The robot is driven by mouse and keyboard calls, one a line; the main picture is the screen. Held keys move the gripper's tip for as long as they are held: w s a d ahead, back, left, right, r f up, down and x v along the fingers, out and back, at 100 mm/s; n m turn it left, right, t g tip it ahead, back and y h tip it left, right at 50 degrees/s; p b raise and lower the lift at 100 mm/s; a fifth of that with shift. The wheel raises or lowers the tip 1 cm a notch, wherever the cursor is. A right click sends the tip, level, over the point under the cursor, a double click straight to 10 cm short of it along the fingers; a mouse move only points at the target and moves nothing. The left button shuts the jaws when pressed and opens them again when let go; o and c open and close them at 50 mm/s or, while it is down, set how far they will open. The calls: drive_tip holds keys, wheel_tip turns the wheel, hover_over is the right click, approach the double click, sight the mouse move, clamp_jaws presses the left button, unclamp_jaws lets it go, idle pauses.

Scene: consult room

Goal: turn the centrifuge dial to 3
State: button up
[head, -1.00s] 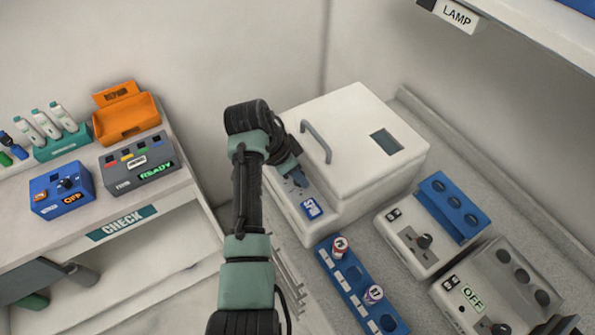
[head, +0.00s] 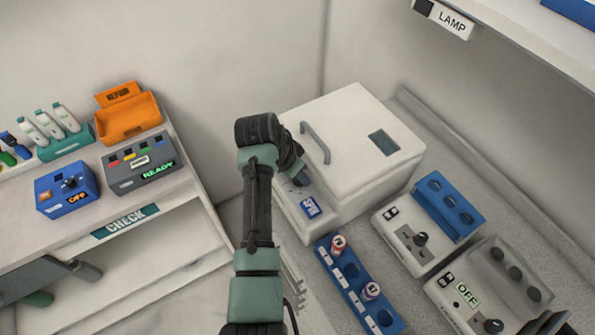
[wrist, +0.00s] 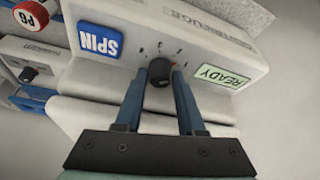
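The centrifuge (head: 345,125) is a white box with a handle on its lid, standing on the counter. Its front panel carries a black dial (wrist: 160,73) with small tick marks around it, a blue SPIN key (wrist: 101,42) and a green READY display (wrist: 222,76). My gripper (wrist: 161,76) has its two blue fingers on either side of the dial, seemingly pressed against it. In the head view my arm hides the dial, while the SPIN label shows beside my gripper (head: 301,180). The dial's pointer and numbers are too small to read.
A blue rack (head: 352,273) with capped tubes stands right in front of the centrifuge. Two boxes with knobs (head: 408,240) (head: 470,300) stand to the right. A shelf (head: 520,40) overhangs at upper right. The CHECK bench (head: 190,215) is at left.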

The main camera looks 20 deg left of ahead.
drive_tip(key=o, duration=0.3)
drive_tip(key=shift+o, duration=0.2)
drive_tip(key=b+v, duration=0.2)
drive_tip(key=v, duration=1.1)
drive_tip(key=shift+c, duration=0.2)
